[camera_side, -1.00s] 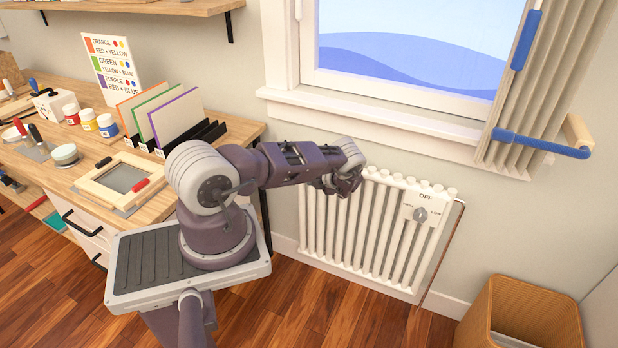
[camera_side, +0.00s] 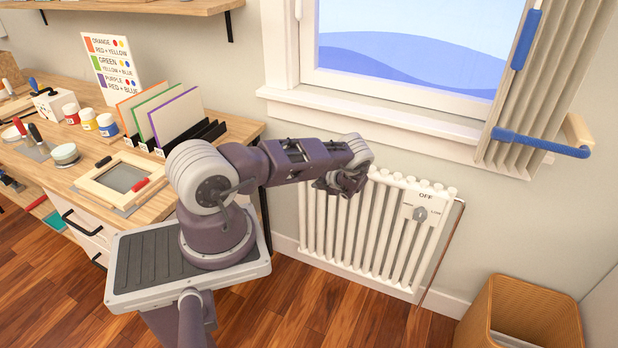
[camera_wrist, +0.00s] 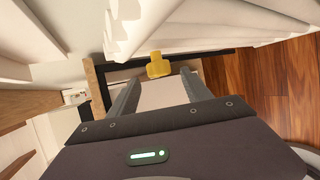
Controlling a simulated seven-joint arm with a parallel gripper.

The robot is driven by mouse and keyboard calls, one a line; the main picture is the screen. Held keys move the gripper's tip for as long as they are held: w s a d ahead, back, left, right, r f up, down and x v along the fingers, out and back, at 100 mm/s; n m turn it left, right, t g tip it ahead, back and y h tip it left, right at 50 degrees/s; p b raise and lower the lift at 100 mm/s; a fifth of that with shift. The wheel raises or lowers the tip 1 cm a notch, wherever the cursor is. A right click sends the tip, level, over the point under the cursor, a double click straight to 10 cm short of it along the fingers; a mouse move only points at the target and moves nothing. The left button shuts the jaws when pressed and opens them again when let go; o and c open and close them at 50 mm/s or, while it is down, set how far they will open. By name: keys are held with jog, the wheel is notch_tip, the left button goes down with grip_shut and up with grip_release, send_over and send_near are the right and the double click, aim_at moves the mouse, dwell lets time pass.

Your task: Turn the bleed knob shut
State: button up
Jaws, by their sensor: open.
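A small yellow knob (camera_wrist: 158,66), which looks like the bleed knob, shows in the wrist view against the white radiator (camera_wrist: 200,25). Its broad flat head faces my gripper (camera_wrist: 161,78). My gripper is open, with one finger on each side of the knob's line; the knob sits close to the fingertips, and I cannot tell whether it is between them or just beyond. No contact shows. In the side view, my gripper (camera_side: 342,186) is at the upper left end of the radiator (camera_side: 385,240), and the knob is hidden there.
The window sill (camera_side: 390,122) is above. A workbench (camera_side: 215,112) with card rack and paint jars stands left. A wicker bin (camera_side: 530,310) is at lower right. Floor before the radiator is clear.

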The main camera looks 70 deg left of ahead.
jog(key=v, duration=0.5)
